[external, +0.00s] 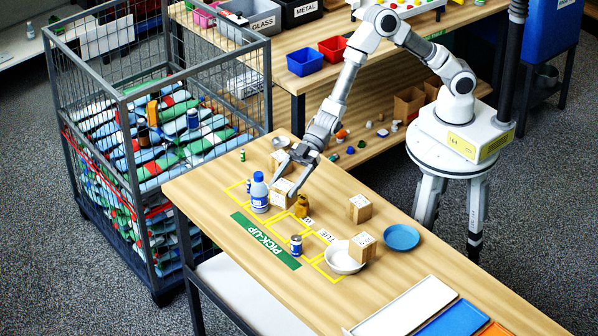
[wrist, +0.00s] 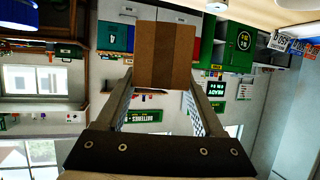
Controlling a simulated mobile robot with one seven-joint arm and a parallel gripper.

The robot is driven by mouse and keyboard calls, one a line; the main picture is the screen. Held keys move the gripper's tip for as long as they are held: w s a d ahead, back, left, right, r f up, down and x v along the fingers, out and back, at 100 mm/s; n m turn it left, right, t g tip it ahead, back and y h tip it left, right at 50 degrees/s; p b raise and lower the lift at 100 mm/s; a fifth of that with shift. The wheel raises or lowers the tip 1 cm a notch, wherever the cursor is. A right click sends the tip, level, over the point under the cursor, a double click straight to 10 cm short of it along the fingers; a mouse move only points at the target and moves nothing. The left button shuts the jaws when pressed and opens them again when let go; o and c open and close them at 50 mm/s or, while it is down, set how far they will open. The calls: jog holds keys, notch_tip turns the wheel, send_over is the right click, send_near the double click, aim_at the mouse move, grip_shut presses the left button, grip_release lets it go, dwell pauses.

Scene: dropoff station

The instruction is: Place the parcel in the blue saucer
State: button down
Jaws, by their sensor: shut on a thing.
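My gripper (external: 285,186) is at the far left part of the wooden table in the external view. It is shut on a parcel (external: 282,196), a small brown cardboard box with a white label on top. The wrist view shows the parcel (wrist: 165,54) between the two fingers. I cannot tell whether it touches the table. The blue saucer (external: 401,237) lies flat and empty near the table's right edge, well to the right of my gripper.
A blue-capped bottle (external: 259,194) stands just left of the parcel, and a yellow-brown item (external: 301,207) is to its right. Another box (external: 359,210) stands between gripper and saucer. A white bowl (external: 336,263) and a box (external: 362,248) are left of the saucer.

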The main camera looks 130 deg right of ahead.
jog(key=s+a+n+g+y+b, duration=0.1)
jog(key=s+a+n+g+y, duration=0.4)
jog(key=s, duration=0.7)
jog(key=s+a+n+g+y, duration=0.4)
jog(key=s+a, duration=0.4)
jog(key=s, duration=0.4)
jog(key=n+t+b, duration=0.1)
jog(key=n+b, duration=0.1)
jog(key=b, duration=0.1)
send_over(400, 239)
notch_tip(400, 239, down, 7)
jog(key=shift+f+b, duration=0.3)
jog(key=shift+f, duration=1.5)
jog(key=shift+f, duration=0.15)
grip_release()
